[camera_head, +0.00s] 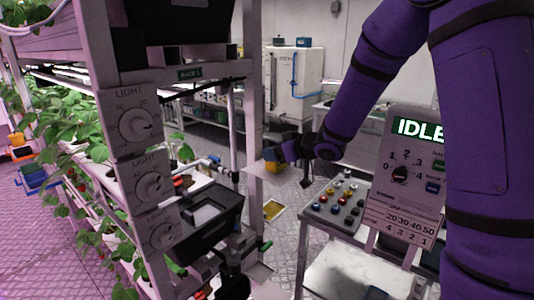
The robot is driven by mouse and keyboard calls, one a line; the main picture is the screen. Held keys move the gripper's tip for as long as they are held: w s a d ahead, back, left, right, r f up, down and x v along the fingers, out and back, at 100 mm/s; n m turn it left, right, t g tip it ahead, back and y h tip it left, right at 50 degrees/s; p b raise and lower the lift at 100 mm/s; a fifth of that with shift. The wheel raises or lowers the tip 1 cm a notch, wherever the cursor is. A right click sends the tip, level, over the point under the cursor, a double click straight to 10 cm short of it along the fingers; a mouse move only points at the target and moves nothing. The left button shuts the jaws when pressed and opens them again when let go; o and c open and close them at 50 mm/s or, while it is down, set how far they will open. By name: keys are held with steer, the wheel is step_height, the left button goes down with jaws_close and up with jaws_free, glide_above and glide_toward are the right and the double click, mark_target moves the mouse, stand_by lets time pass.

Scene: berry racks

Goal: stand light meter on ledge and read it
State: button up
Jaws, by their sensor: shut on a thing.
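My purple arm reaches down from the upper right, and my gripper (284,153) is at its far end beside the rack post. It is shut on a small dark and bluish thing, which I take to be the light meter (271,155). It is small and partly hidden, and no reading on it can be made out. A pale flat piece (262,171) shows just below it; I cannot tell whether it belongs to the meter. I cannot tell which surface is the ledge. A black tray-like unit (237,202) juts from the rack, left of and nearer than my gripper.
Several light dials (139,125) line the near rack post at left, beside strawberry plants (75,120). A button box (336,205) and a control panel reading IDLE (405,165) stand at right. A white cabinet (293,85) stands behind. Open floor shows between rack and cabinet.

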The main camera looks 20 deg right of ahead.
steer(key=shift+f, duration=0.25)
steer(key=shift+f, duration=0.15)
steer(key=o, duration=1.1)
